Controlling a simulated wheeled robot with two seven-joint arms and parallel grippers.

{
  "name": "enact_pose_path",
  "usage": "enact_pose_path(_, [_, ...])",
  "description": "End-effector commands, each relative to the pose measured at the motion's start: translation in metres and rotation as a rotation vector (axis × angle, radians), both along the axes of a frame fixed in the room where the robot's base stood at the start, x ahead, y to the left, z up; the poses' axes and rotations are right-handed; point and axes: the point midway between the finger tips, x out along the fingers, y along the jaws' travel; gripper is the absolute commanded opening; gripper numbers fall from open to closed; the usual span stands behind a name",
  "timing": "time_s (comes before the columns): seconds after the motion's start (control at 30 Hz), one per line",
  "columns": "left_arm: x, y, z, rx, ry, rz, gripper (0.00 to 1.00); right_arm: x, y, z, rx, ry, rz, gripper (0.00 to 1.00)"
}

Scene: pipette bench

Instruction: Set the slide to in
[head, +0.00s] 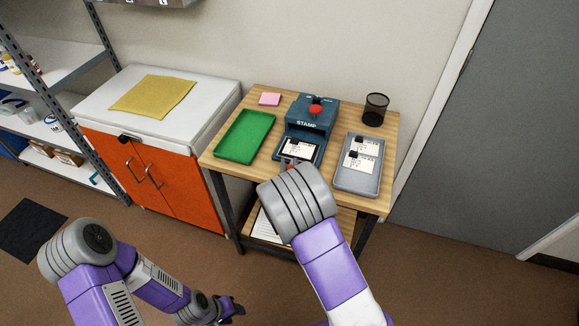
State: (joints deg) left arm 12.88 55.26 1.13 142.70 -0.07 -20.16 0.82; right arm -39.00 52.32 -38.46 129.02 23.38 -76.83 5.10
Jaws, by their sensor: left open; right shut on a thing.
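The teal stamp machine (312,112), marked STAMP, stands at the back middle of the wooden table with a red knob on top. Its slide (308,159) sticks out at the front, toward me, with a white printed card (299,149) lying on it. My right gripper (287,164) is at the slide's front edge and shut on it. My own wrist hides most of the jaws and the exact grip. My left gripper (232,308) is open and empty, low over the floor, away from the table.
A green tray (245,137) is left of the machine, with pink notes (269,99) behind it. A grey tray (367,183) with cards is on the right, below a black mesh cup (375,109). An orange cabinet (180,185) stands left of the table.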

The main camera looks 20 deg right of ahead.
Motion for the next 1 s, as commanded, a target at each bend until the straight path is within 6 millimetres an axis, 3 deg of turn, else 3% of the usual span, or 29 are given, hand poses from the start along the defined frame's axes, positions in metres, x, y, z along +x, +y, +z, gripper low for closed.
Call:
enact_pose_path(0.17, [0.000,0.000,-0.001,0.000,0.000,0.000,0.43,0.001,-0.001,0.000,0.001,0.000,-0.001,0.00])
enact_pose_path(0.43, [0.000,0.000,-0.010,0.000,0.000,0.000,0.43,0.030,-0.021,-0.001,0.002,-0.004,-0.002,0.00])
enact_pose_path(0.73, [0.000,0.000,-0.009,0.000,0.000,0.000,0.43,0.032,-0.022,0.000,0.000,-0.001,0.000,0.00])
enact_pose_path(0.77, [0.000,0.000,-0.009,0.000,0.000,0.000,0.43,0.032,-0.022,0.000,-0.001,-0.001,0.000,0.30])
enact_pose_path(0.8, [0.000,0.000,-0.009,0.000,0.000,0.000,0.43,0.032,-0.022,0.000,0.000,-0.001,0.000,0.36])
enact_pose_path(0.87, [0.000,0.000,-0.009,0.000,0.000,0.000,0.43,0.032,-0.022,0.000,0.000,-0.001,0.000,0.45])
enact_pose_path(1.0, [0.000,0.000,-0.009,0.000,0.000,0.000,0.43,0.032,-0.022,0.000,0.000,-0.001,0.000,0.47])
